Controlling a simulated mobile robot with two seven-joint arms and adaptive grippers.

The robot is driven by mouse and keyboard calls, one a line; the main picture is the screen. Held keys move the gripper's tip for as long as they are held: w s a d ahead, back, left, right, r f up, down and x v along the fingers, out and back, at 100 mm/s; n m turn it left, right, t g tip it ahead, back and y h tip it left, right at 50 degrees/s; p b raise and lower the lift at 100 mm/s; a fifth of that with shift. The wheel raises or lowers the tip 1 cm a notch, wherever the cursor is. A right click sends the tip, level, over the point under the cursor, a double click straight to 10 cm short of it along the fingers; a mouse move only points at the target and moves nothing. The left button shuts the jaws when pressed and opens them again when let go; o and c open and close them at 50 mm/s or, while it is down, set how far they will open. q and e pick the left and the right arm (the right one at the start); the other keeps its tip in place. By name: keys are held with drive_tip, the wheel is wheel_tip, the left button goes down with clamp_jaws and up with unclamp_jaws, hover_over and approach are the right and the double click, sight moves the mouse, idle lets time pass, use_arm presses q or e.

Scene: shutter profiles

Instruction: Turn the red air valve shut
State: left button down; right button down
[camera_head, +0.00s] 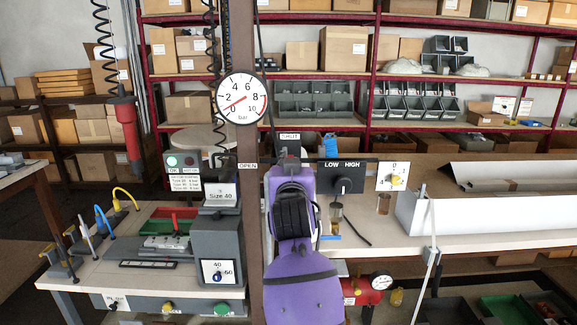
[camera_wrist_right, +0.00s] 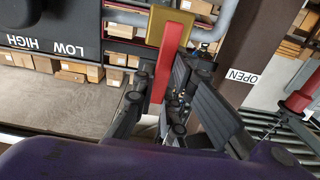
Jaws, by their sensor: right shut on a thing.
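The red air valve shows in the right wrist view as a flat red lever (camera_wrist_right: 166,68) on a brass body (camera_wrist_right: 169,25) with grey pipe beside it. The lever runs down the picture from the body, next to the brown column. My right gripper (camera_wrist_right: 158,98) is shut on the lever, with dark fingers on either side of it. In the head view my purple right arm hides the valve and most of that gripper (camera_head: 291,164). An OPEN label (camera_head: 248,165) is on the column (camera_head: 247,205), left of the arm. My left gripper is not in view.
A round pressure gauge (camera_head: 239,98) sits high on the column, its red needle near the low end. A black LOW/HIGH box (camera_head: 341,178) is right of the arm. A grey Size 40 machine (camera_head: 218,245) stands left. A white trough (camera_head: 470,216) lies right.

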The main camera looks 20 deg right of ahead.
idle(0.4)
drive_tip(key=c, duration=1.8)
unclamp_jaws()
drive_tip(key=shift+o, duration=0.2)
drive_tip(key=v, duration=1.2)
